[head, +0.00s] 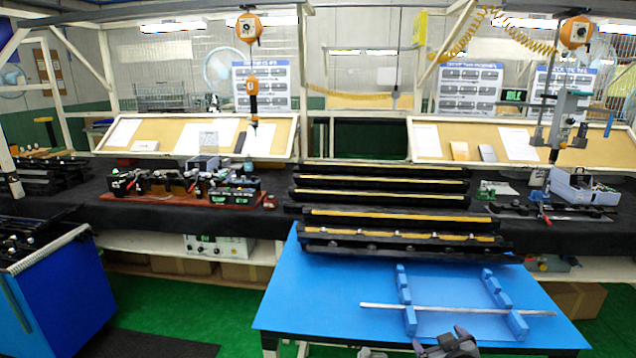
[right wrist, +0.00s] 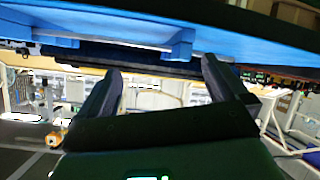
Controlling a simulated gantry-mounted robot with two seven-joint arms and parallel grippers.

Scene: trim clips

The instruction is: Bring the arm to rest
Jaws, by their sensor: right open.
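My right gripper (head: 455,345) shows at the bottom edge of the head view, near the front edge of the blue table (head: 300,300) and cut off by the frame. In the right wrist view, the two dark fingers of this gripper (right wrist: 162,66) stand wide apart with nothing between them. A thin silver trim strip (head: 455,309) lies across blue holders (head: 409,318) on the table, just beyond the gripper and apart from it. My left gripper cannot be made out in either view.
Several black racks with yellow strips (head: 400,218) stand at the back of the blue table. A red fixture board (head: 185,199) sits on the black bench at left. A blue cart (head: 65,300) stands at far left. Green floor (head: 200,310) lies open between cart and table.

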